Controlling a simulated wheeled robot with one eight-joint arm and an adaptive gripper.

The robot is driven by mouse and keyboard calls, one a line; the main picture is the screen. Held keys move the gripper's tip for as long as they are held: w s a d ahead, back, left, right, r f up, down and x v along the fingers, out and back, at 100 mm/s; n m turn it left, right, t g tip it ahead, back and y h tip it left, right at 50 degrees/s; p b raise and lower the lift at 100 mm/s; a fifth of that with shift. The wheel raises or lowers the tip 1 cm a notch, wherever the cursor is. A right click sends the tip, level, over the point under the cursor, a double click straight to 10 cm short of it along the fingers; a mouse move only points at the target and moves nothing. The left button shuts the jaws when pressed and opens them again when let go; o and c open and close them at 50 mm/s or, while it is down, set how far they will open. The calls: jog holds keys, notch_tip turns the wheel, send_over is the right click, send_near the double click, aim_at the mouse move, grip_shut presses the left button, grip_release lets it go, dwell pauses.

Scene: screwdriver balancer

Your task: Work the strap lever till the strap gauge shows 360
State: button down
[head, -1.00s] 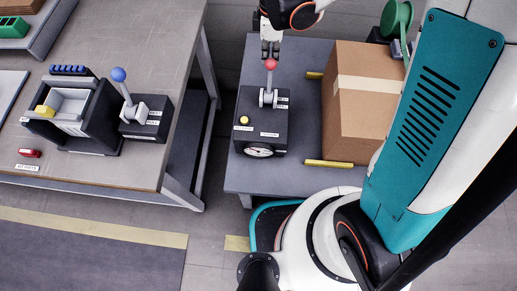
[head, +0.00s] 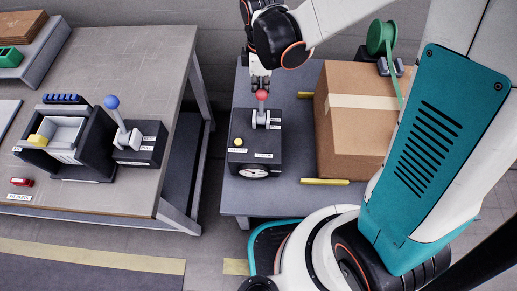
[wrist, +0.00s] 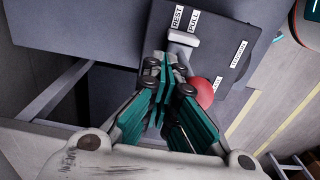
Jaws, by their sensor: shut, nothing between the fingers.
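The strap lever with its red ball (head: 262,95) stands on the dark control box (head: 240,147) on the right-hand table. Its light grey bracket is below the ball. The round white strap gauge (head: 255,171) is on the box's front face; its reading is too small to tell. My gripper (head: 260,84) is shut and empty, just behind the red ball in the head view. In the wrist view my closed fingers (wrist: 168,64) are beside the red ball (wrist: 204,93), which is partly hidden by a finger. Whether they touch it I cannot tell.
A cardboard box (head: 355,135) stands right of the control box, with yellow bars (head: 325,182) beside it. A green strap reel (head: 381,37) is behind. On the left table, a blue-knobbed lever (head: 112,102) stands by a black holder. A gap separates the tables.

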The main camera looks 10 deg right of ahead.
jog(key=shift+s+a, duration=0.65)
jog(key=shift+s, duration=2.6)
jog(key=w+d, duration=0.2)
jog(key=w, duration=0.8)
jog(key=shift+r, duration=0.1)
dwell(0.7)
jog(key=shift+s, duration=0.15)
dwell(0.5)
